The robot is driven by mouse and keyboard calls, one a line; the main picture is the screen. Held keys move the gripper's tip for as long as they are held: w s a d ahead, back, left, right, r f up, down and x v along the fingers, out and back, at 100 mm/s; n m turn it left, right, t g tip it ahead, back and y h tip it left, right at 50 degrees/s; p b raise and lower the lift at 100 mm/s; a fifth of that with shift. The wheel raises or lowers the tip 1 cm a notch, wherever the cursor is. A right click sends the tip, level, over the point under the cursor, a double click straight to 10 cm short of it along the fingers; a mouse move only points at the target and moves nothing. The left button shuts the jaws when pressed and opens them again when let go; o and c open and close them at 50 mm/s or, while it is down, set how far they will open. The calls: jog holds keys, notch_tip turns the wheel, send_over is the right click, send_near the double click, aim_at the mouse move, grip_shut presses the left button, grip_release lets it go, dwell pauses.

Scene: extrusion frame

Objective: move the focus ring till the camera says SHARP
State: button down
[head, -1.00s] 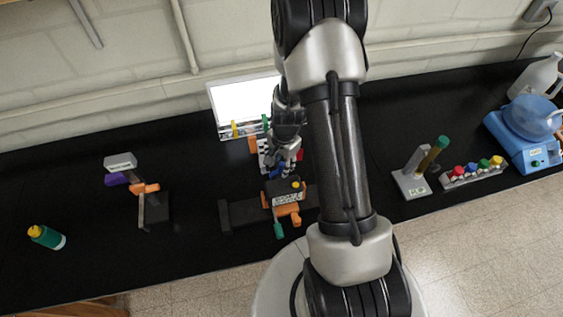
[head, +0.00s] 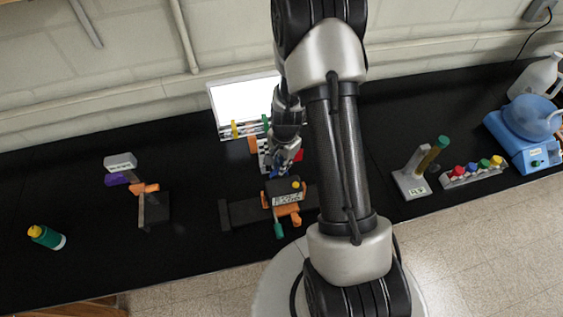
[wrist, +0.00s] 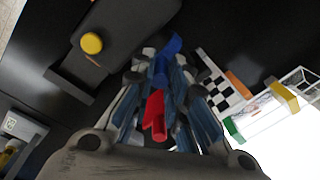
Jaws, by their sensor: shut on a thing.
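The dark camera (head: 286,186) sits on a black rail with orange clamps. It has a yellow button and a small light display (head: 288,198) whose text is too small to read. In the wrist view the camera body (wrist: 112,35) is at upper left. My gripper (head: 279,168) is at the camera's far side, at the lens. In the wrist view my gripper (wrist: 163,75) is shut around a blue part, seemingly the focus ring (wrist: 172,44). A red piece (wrist: 155,112) shows between the fingers. The fingers hide most of the lens.
A checkered target (wrist: 217,80) and a bright white panel (head: 243,101) stand beyond the lens. A stand with a purple part (head: 118,179) and a green bottle (head: 46,237) are at left. A grey stand (head: 411,178), colored caps and a blue device (head: 522,135) are at right.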

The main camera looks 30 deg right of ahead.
dwell(0.3)
jog(key=d+y+b, duration=0.1)
jog(key=b, duration=0.3)
jog(key=shift+s+f, duration=0.15)
jog(key=shift+f, duration=0.25)
jog(key=shift+s+d+t+y+b, duration=0.1)
jog(key=shift+d+t+y+b, duration=0.3)
jog(key=shift+b, duration=0.8)
jog(key=shift+a+y+b, duration=0.1)
jog(key=shift+y+b, duration=0.2)
jog(key=shift+b, duration=0.25)
jog(key=shift+r, duration=0.15)
jog(key=c, duration=1.5)
grip_release()
jog(key=shift+c, duration=0.2)
jog(key=shift+r, duration=0.1)
